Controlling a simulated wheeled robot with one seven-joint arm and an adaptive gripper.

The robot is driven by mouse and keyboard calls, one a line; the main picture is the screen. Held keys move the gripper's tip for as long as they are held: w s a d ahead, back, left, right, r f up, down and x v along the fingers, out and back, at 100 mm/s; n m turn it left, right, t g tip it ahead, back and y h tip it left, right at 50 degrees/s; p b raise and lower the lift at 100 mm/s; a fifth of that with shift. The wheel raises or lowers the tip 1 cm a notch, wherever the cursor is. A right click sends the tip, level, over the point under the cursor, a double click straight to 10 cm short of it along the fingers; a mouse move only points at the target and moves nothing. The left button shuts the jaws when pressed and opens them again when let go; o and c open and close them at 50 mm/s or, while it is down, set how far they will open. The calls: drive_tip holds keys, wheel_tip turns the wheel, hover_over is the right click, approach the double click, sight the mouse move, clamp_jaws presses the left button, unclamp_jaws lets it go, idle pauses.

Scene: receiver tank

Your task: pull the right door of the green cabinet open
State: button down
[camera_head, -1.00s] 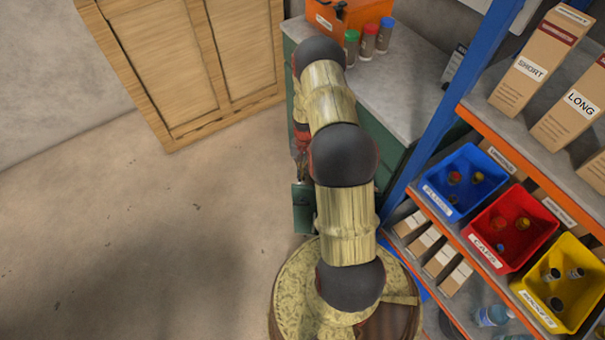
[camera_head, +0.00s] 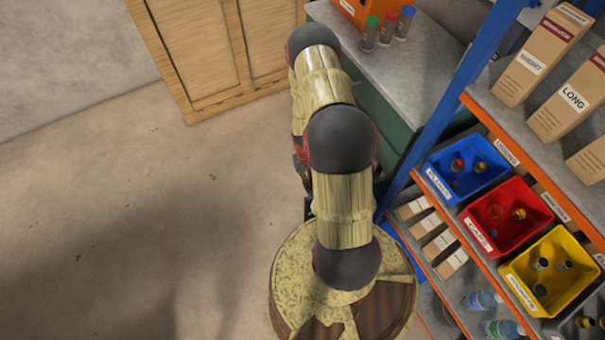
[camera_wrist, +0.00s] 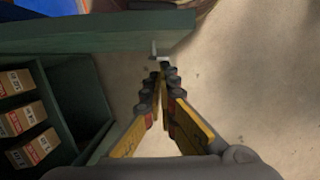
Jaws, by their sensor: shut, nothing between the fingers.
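The green cabinet (camera_head: 397,132) stands behind my arm in the head view, under a grey worktop. In the wrist view its inside (camera_wrist: 72,85) shows at the left. A green door (camera_wrist: 110,32) stands swung out across the top of that view, with a small metal handle (camera_wrist: 154,48) near its free end. My gripper (camera_wrist: 166,70) is shut and empty, its fingertips just below the handle in the picture. I cannot tell whether they touch the handle or door. My arm hides the gripper and most of the cabinet front in the head view.
Boxes (camera_wrist: 22,118) sit inside the cabinet. A blue-and-orange rack (camera_head: 440,110) with blue, red and yellow bins stands close on the right. A wooden cabinet (camera_head: 205,50) stands at the back left. The floor (camera_head: 130,220) at left is clear.

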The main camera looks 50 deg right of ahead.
drive_tip(key=shift+n, duration=0.9)
drive_tip(key=shift+s+a+p, duration=0.2)
drive_tip(key=shift+s+a, duration=0.65)
drive_tip(key=shift+s, duration=0.2)
drive_tip(key=shift+s+a+p, duration=0.2)
drive_tip(key=shift+s+a, duration=0.65)
drive_tip(key=shift+s, duration=0.15)
drive_tip(key=shift+v, duration=3.95)
drive_tip(key=shift+a, duration=0.1)
